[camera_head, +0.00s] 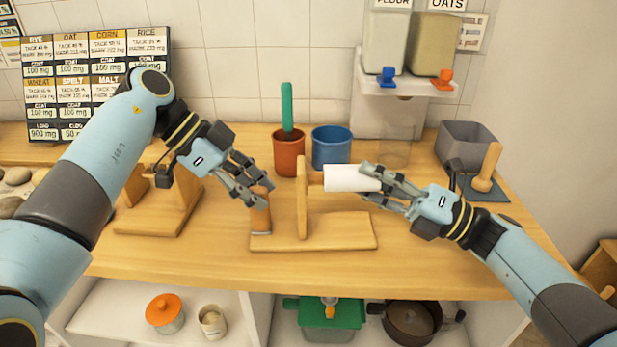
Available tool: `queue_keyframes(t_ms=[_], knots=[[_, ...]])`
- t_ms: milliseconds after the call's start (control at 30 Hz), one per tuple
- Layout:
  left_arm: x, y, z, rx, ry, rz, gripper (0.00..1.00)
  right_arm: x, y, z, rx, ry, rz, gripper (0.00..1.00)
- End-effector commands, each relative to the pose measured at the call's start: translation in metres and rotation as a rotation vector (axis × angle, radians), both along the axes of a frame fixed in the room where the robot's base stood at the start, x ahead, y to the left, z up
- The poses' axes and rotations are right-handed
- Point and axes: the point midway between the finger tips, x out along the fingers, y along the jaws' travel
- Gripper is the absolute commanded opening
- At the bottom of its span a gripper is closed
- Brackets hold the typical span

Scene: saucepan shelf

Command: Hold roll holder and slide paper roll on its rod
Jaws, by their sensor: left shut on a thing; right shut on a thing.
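The wooden roll holder (345,240) stands on the counter, with a flat base, an upright post and a short visible stretch of rod (315,178) pointing right. A brown upright handle (261,219) stands at the base's left end. My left gripper (262,196) is shut on this handle. The white paper roll (348,178) lies level right of the post, in line with the rod. My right gripper (372,189) is shut on its right end. The roll's left end meets the rod with a gap to the post; its inside is hidden.
A wooden stand (160,219) is on the left. Behind are a terracotta pot (289,155) and blue pot (332,147). A grey bin (468,142) and wooden pestle (487,168) are at right. Dispensers (386,42) hang above. The front counter is clear.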

Motion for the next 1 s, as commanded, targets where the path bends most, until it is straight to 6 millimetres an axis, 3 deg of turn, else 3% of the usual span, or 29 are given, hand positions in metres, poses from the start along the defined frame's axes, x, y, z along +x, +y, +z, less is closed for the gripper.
queue_keyframes(t_ms=[1000], knots=[[0.0, 0.0, 0.0, 0.0, 0.001, 0.001, 0.0, -0.002, 0.023, 0.0, 0.0, 0.0, 0.0, 0.05]])
